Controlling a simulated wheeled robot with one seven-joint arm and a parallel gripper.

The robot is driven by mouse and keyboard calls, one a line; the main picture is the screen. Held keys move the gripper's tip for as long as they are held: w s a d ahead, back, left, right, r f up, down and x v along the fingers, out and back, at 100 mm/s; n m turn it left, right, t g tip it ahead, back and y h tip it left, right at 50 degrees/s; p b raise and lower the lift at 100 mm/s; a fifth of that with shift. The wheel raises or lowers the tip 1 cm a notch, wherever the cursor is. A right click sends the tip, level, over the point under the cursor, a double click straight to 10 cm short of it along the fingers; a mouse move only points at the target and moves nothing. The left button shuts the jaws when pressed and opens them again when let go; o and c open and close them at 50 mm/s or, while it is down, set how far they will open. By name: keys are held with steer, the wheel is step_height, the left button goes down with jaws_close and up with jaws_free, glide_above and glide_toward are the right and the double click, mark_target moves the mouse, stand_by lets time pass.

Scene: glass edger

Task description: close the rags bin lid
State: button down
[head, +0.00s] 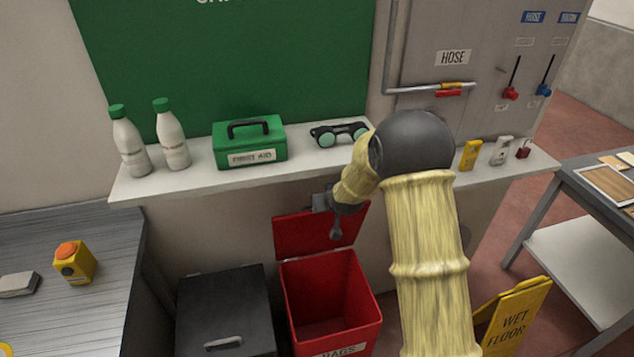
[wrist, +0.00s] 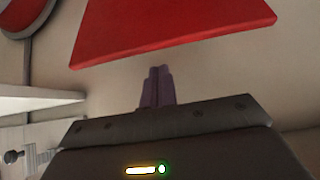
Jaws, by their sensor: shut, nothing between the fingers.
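The red rags bin (head: 332,308) stands on the floor below the shelf, with a RAGS label on its front. Its red lid (head: 295,236) is open and stands up at the back of the bin, partly hidden by my gripper and arm. In the wrist view the red lid (wrist: 170,28) spans the top, beyond the fingertips. My gripper (head: 336,234) is shut and empty, in front of the upraised lid in the head view. Its closed fingers also show in the wrist view (wrist: 158,84), with a gap in the picture between them and the lid's edge.
A black lidded bin (head: 226,310) stands left of the rags bin. The white shelf (head: 200,184) above holds two bottles, a green first aid box (head: 249,142) and goggles (head: 339,134). A yellow wet floor sign (head: 516,318) stands at right.

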steer(key=shift+w+a+r, duration=0.15)
steer(key=shift+w+a, duration=0.45)
steer(key=shift+w, duration=0.15)
steer(key=p+x, duration=0.2)
steer(key=x, duration=0.7)
steer(key=shift+w+a+p, duration=0.2)
steer(key=shift+w+p, duration=0.15)
steer(key=shift+f, duration=0.25)
steer(key=shift+w+f, duration=0.1)
steer(key=shift+w, duration=0.05)
